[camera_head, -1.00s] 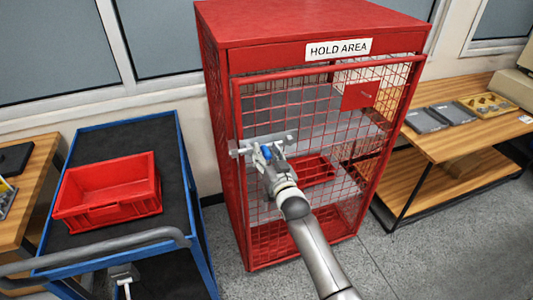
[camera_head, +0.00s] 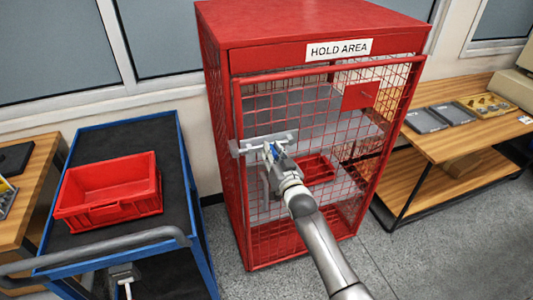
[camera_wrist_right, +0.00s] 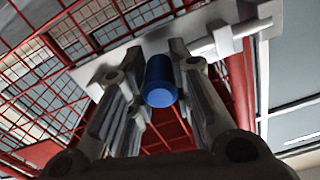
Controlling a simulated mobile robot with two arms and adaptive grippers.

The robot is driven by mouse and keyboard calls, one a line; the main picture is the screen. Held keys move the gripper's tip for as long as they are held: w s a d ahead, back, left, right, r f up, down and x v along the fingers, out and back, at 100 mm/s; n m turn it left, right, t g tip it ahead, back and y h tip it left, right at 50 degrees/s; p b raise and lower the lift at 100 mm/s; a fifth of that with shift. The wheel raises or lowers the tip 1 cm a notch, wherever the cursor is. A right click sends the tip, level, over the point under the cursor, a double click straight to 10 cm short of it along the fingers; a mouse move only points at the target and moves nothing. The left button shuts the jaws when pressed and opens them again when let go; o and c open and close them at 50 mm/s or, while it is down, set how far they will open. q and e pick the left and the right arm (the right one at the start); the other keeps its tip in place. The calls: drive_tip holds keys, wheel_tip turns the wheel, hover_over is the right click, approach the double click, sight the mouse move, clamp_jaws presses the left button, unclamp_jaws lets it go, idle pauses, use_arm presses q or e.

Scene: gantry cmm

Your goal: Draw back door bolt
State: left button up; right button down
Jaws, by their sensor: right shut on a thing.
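The bolt (camera_head: 250,147) is a pale grey metal bar and plate mounted at the left edge of the red mesh door (camera_head: 318,110). It also shows in the right wrist view (camera_wrist_right: 205,45), where its rod runs to a block at the upper right. Its blue knob (camera_wrist_right: 160,82) sits between my right gripper's fingers. My right gripper (camera_head: 272,155) is shut on this knob, with its arm coming from the lower right. In the head view the fingers partly cover the knob and the bolt. My left gripper is not in view.
The door belongs to a red cage cabinet (camera_head: 310,22) labelled HOLD AREA, with a red bin (camera_head: 316,168) inside. A blue-framed cart (camera_head: 188,150) with a red crate (camera_head: 108,212) stands at left. A wooden bench (camera_head: 465,138) stands at right. Floor in front of the bench is clear.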

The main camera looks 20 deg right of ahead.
drive_tip(key=d, duration=0.3)
drive_tip(key=shift+d, duration=0.3)
drive_tip(key=shift+w, duration=0.1)
drive_tip(key=c, duration=1.7)
unclamp_jaws()
drive_tip(key=o, duration=0.4)
drive_tip(key=shift+d+f, duration=0.1)
drive_tip(key=shift+d, duration=0.15)
drive_tip(key=shift+o, duration=0.2)
drive_tip(key=shift+a, duration=0.15)
drive_tip(key=s, duration=1.2)
drive_tip(key=shift+d, duration=0.3)
